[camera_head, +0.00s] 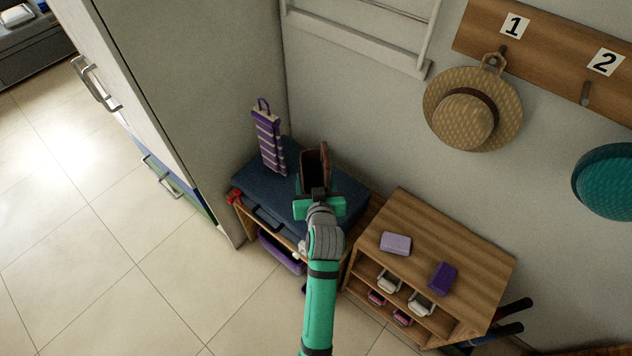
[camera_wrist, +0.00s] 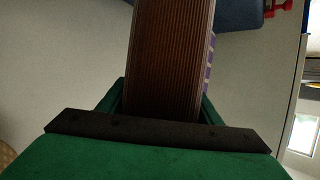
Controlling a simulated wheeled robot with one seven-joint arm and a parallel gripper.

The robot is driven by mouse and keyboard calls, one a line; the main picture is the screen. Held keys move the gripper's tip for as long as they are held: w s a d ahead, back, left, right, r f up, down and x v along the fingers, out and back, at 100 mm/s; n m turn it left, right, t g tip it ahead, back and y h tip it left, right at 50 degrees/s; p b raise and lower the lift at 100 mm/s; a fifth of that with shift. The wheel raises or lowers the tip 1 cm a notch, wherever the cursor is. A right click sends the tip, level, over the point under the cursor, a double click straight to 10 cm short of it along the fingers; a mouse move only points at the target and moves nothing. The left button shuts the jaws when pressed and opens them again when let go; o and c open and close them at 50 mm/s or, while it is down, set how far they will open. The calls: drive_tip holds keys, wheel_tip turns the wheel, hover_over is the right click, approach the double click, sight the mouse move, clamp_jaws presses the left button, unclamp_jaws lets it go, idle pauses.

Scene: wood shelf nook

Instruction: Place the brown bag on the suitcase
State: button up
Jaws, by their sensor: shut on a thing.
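The brown bag (camera_head: 314,168) is upright in the head view, held by my gripper (camera_head: 319,196). In the wrist view the bag (camera_wrist: 168,60) fills the middle, with its ribbed brown side between the green fingers of my gripper (camera_wrist: 160,105). The dark blue suitcase (camera_head: 262,187) lies flat on a low wooden shelf. The bag is over the right part of the suitcase in the head view. My gripper and arm hide part of the suitcase, and I cannot tell whether the bag touches it. A blue patch, likely the suitcase (camera_wrist: 238,14), shows at the top of the wrist view.
A purple striped object (camera_head: 268,140) stands at the back left of the suitcase. A red item (camera_head: 235,197) is at its left edge. A wooden cubby (camera_head: 440,240) with purple boxes stands to the right. A tall cabinet (camera_head: 190,90) bounds the left; a straw hat (camera_head: 470,110) hangs above right.

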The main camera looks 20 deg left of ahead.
sight(316, 179)
drive_tip(key=w+f, duration=0.2)
drive_tip(key=f, duration=0.1)
drive_tip(key=w+a+f, duration=0.1)
drive_tip(key=w+f, duration=0.2)
drive_tip(key=shift+w+a, duration=0.1)
drive_tip(key=shift+w, duration=0.05)
drive_tip(key=shift+f, duration=1.6)
drive_tip(key=shift+f, duration=0.1)
drive_tip(key=o, duration=1.2)
